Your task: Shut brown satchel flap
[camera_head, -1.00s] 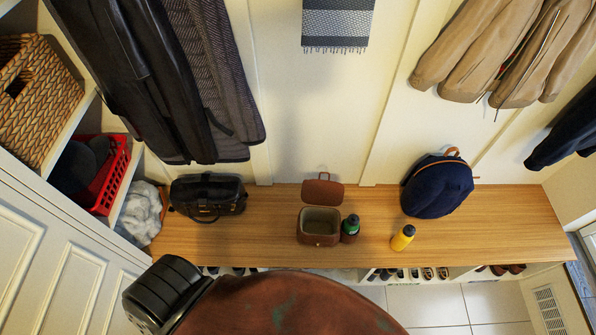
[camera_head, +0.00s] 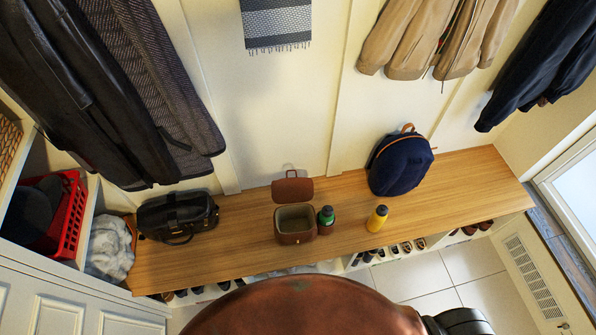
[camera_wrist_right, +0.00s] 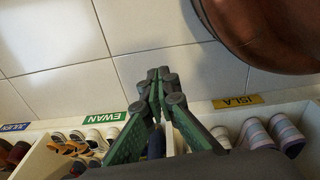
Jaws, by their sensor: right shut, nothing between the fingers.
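The brown satchel (camera_head: 295,226) stands on the wooden bench with its flap (camera_head: 292,190) raised at the back, so its pale inside shows from above. A green-capped bottle (camera_head: 326,219) stands just right of it. My right gripper (camera_wrist_right: 155,75) shows in the right wrist view, its green and dark fingers shut with nothing between them. It is low, over the floor tiles by the shoe cubbies, away from the satchel. My grippers do not show in the head view.
The bench (camera_head: 230,243) also holds a black bag (camera_head: 178,217), a yellow bottle (camera_head: 377,218) and a navy backpack (camera_head: 400,164). Coats hang above. Shoe cubbies lie below, with name labels such as EWAN (camera_wrist_right: 104,116) and ISLA (camera_wrist_right: 237,101). Bench space between black bag and satchel is clear.

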